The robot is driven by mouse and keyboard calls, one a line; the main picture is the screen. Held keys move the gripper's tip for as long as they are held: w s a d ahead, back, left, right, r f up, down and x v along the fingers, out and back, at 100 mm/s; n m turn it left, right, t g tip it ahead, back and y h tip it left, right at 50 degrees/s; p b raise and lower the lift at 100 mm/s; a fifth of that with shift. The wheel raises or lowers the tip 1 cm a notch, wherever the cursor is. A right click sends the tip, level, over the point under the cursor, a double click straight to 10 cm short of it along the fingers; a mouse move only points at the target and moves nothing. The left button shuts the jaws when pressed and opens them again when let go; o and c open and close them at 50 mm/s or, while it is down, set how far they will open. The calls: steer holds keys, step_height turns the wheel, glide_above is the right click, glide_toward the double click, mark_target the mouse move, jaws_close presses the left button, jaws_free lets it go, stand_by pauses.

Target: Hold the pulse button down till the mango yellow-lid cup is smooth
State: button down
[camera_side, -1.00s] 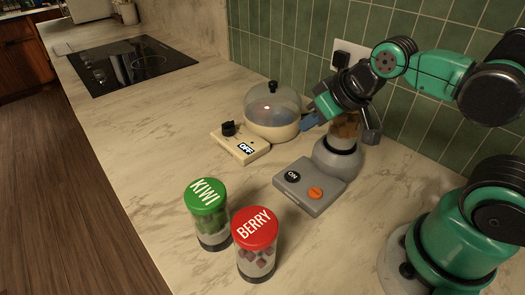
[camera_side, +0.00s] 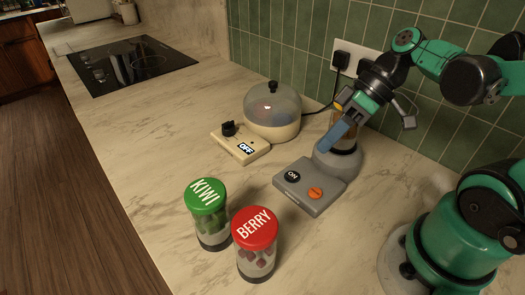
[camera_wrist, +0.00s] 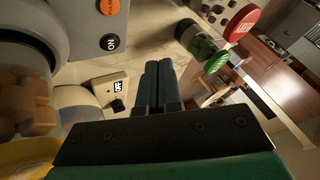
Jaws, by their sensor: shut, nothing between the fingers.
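The mango cup (camera_side: 346,142) stands on a grey blender base (camera_side: 335,163), partly hidden behind my gripper. Its yellow lid (camera_wrist: 25,155) and orange-brown chunks (camera_wrist: 25,102) show at the left of the wrist view. The grey control box (camera_side: 322,203) in front has a black ON button (camera_side: 292,176) and an orange pulse button (camera_side: 315,193). The pulse button (camera_wrist: 109,6) is at the top edge of the wrist view. My gripper (camera_side: 322,149) is shut and empty, its blue fingers pointing down-left beside the cup, apart from the pulse button. The fingers (camera_wrist: 158,66) are together in the wrist view.
A green-lidded KIWI cup (camera_side: 207,212) and a red-lidded BERRY cup (camera_side: 255,244) stand at the front. A cream appliance with a clear dome (camera_side: 272,112) and an OFF switch box (camera_side: 240,143) is at left of the blender. A tiled wall (camera_side: 290,45) bounds the back.

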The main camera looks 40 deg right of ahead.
steer(key=shift+f, duration=0.15)
steer(key=shift+f, duration=4.2)
stand_by(1.2)
steer(key=shift+r, duration=2.5)
steer(key=shift+w, duration=0.1)
steer(key=shift+w+m+h, duration=0.2)
steer(key=shift+m+h, duration=0.2)
steer(key=shift+h, duration=0.2)
steer(key=w+r+m+t+h, duration=0.1)
steer(key=w+r+t+h, duration=0.1)
steer(key=w+d+r+m+t+h, duration=0.1)
steer(key=w+r+m+t+h, duration=0.1)
steer(key=h, duration=0.1)
steer(key=shift+r+m+h, duration=0.15)
steer(key=shift+m+h, duration=0.15)
